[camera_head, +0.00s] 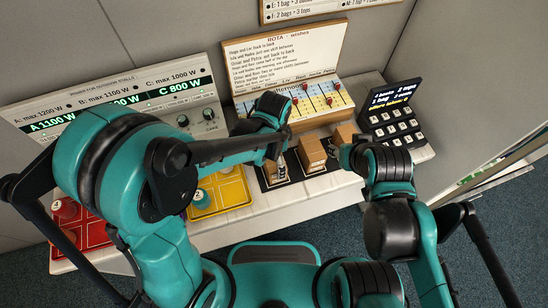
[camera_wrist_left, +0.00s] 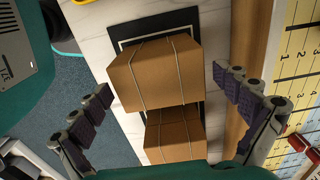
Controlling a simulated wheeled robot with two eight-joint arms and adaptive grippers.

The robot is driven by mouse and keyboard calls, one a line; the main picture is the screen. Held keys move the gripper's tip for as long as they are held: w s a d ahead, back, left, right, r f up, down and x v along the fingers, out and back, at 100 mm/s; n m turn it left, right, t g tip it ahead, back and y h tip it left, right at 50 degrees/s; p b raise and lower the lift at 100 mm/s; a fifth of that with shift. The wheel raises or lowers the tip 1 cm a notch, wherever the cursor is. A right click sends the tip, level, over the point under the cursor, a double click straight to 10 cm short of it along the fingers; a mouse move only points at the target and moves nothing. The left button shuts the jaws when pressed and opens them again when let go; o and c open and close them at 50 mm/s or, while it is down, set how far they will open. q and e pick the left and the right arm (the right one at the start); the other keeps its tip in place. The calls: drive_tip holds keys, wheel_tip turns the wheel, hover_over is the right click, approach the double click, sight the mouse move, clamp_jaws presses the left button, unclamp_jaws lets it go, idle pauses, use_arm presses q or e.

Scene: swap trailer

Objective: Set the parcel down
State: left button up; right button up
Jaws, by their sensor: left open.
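A brown strapped parcel (camera_wrist_left: 155,75) lies below my left gripper (camera_wrist_left: 163,86) in the left wrist view, over a black-framed pad (camera_wrist_left: 124,41). A second strapped parcel (camera_wrist_left: 174,137) is close beside it, nearer the lower edge. The left fingers are spread wide on either side, with visible gaps to the parcels. In the head view, a brown parcel (camera_head: 311,151) sits on a dark pad and another (camera_head: 345,133) is farther right. My left gripper (camera_head: 281,158) is just left of them, partly hiding a brown patch. My right gripper (camera_head: 345,156) is beside the parcels; its fingers are unclear.
The white counter (camera_head: 290,203) carries a red tray (camera_head: 92,236), a yellow tray (camera_head: 233,192) and a dark keypad (camera_head: 392,115). A power panel (camera_head: 180,93) and a rota board (camera_head: 284,56) with red pegs stand along the back. The counter's front strip is clear.

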use_arm(q)
wheel_tip(320, 180, up, 12)
drive_tip(key=p, duration=0.4)
drive_tip(key=s+a+r+n+t, duration=0.2)
drive_tip(key=a+r+n+t, duration=0.1)
drive_tip(key=a+n, duration=0.4)
drive_tip(key=s+a+r+n+t, duration=0.3)
drive_tip(key=a+n, duration=0.4)
drive_tip(key=a, duration=0.3)
drive_tip(key=shift+s+a+r+t, duration=0.15)
drive_tip(key=shift+a+t, duration=0.25)
drive_tip(key=shift+t, duration=0.2)
